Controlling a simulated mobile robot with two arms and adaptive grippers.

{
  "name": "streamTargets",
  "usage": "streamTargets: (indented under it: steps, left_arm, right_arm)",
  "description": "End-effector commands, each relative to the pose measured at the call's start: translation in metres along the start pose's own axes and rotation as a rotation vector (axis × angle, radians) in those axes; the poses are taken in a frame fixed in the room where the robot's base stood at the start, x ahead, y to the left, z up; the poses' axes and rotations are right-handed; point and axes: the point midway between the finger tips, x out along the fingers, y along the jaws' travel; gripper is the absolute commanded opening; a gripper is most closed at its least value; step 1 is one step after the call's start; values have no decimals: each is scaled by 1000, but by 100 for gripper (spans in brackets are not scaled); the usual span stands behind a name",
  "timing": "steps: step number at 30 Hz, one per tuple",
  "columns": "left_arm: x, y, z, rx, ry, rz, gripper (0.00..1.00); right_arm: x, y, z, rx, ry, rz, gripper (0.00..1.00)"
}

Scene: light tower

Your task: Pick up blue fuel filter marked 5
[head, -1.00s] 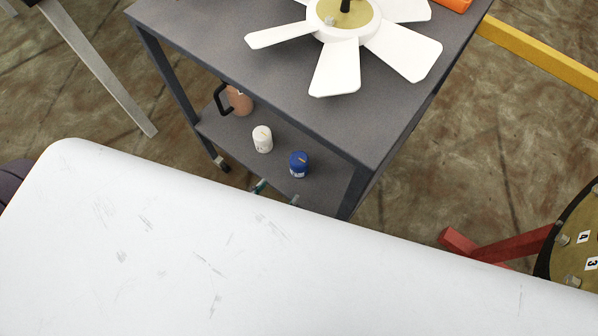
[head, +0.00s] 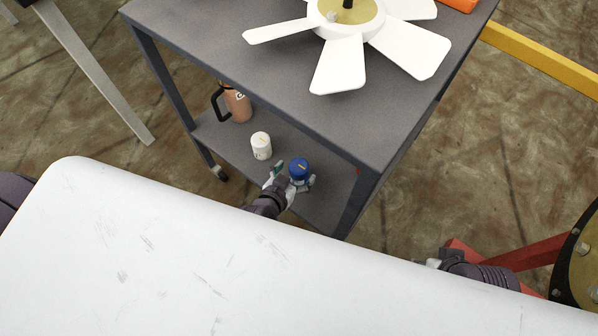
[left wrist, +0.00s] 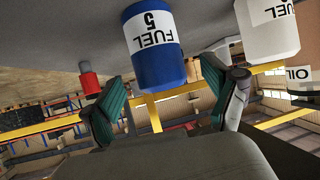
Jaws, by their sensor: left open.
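The blue fuel filter (head: 299,168) stands on the lower shelf of the grey cart in the head view. In the left wrist view the blue fuel filter (left wrist: 155,48) appears upside down, with a white label reading FUEL 5. My left gripper (head: 291,181) is open at the filter's near side, with a finger to each side of it. In the left wrist view the open fingers of my left gripper (left wrist: 168,100) show below the filter. Whether they touch it I cannot tell. My right gripper (head: 432,263) is partly hidden at the right, and its fingers are unclear.
A white filter (head: 261,145) stands left of the blue one, with a copper-coloured jug (head: 237,104) behind it. The cart's top (head: 215,45) overhangs the shelf and carries a white fan (head: 350,40). A cart leg (head: 357,200) stands right of the filter.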

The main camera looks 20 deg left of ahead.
Motion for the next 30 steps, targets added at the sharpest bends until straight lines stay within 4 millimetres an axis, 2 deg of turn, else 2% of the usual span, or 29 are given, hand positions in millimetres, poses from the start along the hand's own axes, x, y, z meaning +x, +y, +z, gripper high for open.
streamTargets:
  steps: [1, 6, 14, 28, 30]
  left_arm:
    - [12, 0, 2, -2, 3, -1, 87]
    - [28, 0, 1, -1, 2, 0, 87]
    - [28, 0, 0, 0, 1, 0, 87]
    - [28, -1, 0, 0, 1, -1, 8]
    - [28, -1, -1, 0, 3, -1, 7]
  right_arm:
    - [-3, 0, 2, 0, 6, 1, 40]
    - [4, 0, 4, 0, 1, 1, 40]
    - [4, 0, 4, 0, 2, 1, 40]
    - [4, 0, 4, 0, 1, 1, 40]
    - [4, 0, 4, 0, 1, 1, 40]
